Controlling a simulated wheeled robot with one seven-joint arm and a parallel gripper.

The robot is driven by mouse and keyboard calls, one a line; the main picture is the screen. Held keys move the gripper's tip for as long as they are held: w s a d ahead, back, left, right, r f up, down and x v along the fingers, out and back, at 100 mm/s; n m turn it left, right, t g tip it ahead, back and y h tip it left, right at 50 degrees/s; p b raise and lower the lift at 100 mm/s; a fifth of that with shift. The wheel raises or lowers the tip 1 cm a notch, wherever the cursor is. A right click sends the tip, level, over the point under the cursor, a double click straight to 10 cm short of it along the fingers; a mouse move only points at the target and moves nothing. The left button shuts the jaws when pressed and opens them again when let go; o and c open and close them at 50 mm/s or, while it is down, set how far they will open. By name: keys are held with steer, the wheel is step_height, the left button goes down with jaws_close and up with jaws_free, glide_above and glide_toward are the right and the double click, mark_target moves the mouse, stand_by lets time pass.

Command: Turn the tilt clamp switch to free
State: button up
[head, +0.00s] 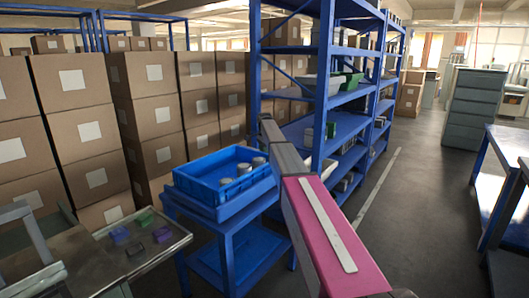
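I see no tilt clamp switch in the head view, and no wrapper machine that I can make out clearly. My gripper is not in view. A long magenta and grey beam with a pale strip on top rises from the bottom edge across the middle; I cannot tell whether it is part of my arm or of a machine.
A blue tub (207,184) with several round pieces stands on a blue cart (227,239). A metal table (172,247) with small purple, green and dark blocks is at lower left. Stacked cartons (150,125) and a blue shelf rack (345,97) stand behind. Floor (417,165) is clear at right.

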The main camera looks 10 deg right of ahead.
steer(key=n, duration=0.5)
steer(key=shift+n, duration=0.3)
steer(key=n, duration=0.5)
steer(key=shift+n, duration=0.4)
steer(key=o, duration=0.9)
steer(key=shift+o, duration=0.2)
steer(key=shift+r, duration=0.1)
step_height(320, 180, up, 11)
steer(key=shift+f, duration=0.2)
